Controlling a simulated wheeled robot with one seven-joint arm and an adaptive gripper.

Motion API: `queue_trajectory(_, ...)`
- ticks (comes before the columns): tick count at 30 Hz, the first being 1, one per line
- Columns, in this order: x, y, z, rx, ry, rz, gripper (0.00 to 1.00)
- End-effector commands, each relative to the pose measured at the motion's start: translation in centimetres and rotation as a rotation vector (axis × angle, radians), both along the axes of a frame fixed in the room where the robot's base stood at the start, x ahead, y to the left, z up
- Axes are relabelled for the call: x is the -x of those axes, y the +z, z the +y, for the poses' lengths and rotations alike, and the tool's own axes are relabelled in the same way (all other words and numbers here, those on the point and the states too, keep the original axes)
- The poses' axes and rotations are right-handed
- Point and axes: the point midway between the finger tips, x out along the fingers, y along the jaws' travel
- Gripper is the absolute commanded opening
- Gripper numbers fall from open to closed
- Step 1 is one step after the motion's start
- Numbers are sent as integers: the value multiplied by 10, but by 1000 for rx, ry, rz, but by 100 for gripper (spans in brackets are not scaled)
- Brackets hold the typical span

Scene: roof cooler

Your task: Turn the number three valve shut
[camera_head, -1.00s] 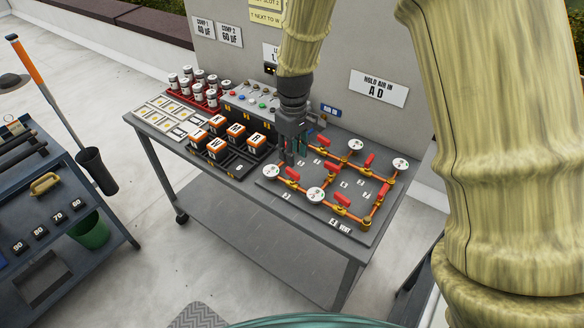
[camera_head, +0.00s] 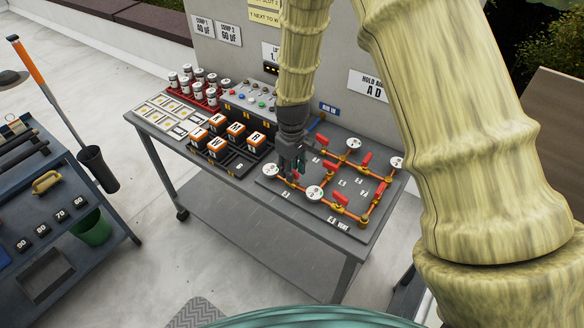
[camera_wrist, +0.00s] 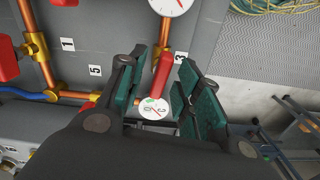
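The number three valve shows in the wrist view as a red lever (camera_wrist: 162,74) on a copper pipe, beside a plate marked 3 (camera_wrist: 180,58). My gripper (camera_wrist: 160,98) is open, with one green-padded finger on each side of this lever. The lever lies between the fingers, with a visible gap on both sides; contact cannot be seen. In the head view my gripper (camera_head: 287,170) points down over the left part of the valve board (camera_head: 365,229), and its fingers largely hide the valve under them.
Gauges (camera_head: 315,193) and other red valve levers (camera_head: 340,198) stand close by on the orange pipes. Plate 5 (camera_wrist: 95,71) and plate 1 (camera_wrist: 68,44) show in the wrist view. Lettered orange-topped blocks (camera_head: 236,130) stand left of the board.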

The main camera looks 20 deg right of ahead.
Motion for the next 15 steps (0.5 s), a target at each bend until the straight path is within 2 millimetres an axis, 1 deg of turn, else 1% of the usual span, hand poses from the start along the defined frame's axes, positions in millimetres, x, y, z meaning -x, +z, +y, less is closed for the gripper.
queue_trajectory(3, 0, 0, 0, 0, 0, 0, 34)
queue_trajectory(4, 0, 0, 0, 0, 0, 0, 30)
queue_trajectory(9, 0, 0, 0, 0, 0, 0, 0)
queue_trajectory(15, 0, 0, 0, 0, -2, 0, 0)
